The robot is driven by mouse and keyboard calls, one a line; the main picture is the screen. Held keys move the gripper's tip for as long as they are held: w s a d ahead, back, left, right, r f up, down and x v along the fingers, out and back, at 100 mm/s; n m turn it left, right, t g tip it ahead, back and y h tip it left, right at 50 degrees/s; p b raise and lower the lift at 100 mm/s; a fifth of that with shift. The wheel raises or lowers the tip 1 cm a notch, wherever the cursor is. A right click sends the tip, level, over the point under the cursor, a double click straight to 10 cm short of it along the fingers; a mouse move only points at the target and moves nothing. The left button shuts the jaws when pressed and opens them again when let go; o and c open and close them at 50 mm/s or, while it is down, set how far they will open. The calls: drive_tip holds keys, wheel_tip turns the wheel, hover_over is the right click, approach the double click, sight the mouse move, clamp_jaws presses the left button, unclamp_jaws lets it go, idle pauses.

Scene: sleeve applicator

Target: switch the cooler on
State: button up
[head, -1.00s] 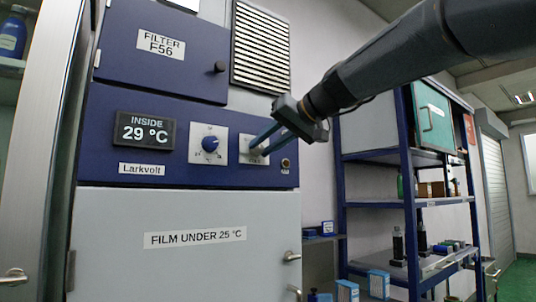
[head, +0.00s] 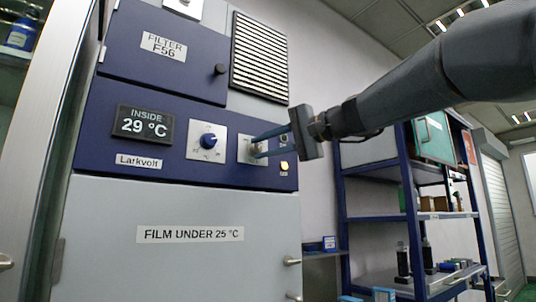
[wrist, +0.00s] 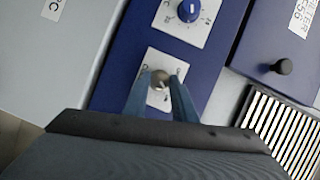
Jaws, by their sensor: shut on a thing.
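The cooler's blue control panel (head: 100,130) carries a display reading "INSIDE 29 °C" (head: 144,126). A blue dial (head: 208,141) sits on a white plate right of the display. Right of it, a second white plate (head: 244,149) holds a small metal switch, which shows in the wrist view (wrist: 160,79). My gripper (head: 256,149) has its blue fingers shut on the switch; in the wrist view the fingers (wrist: 160,84) stand on either side of it. A small lamp (head: 284,165) at the panel's lower right glows yellow.
Below is a grey door (head: 180,265) labelled "FILM UNDER 25 °C", with a handle (head: 292,262). Above are a blue filter door (head: 190,75) with a black knob and a vent grille (head: 259,57). A blue shelf rack (head: 412,220) stands to the right.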

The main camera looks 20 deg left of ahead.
drive_tip(key=shift+m+y+b, duration=0.5)
drive_tip(key=shift+m+b, duration=0.05)
drive_tip(key=shift+m, duration=0.15)
drive_tip(key=shift+r, duration=0.1)
drive_tip(key=o, duration=1)
drive_tip(key=shift+a, duration=0.1)
drive_tip(key=shift+o, duration=0.2)
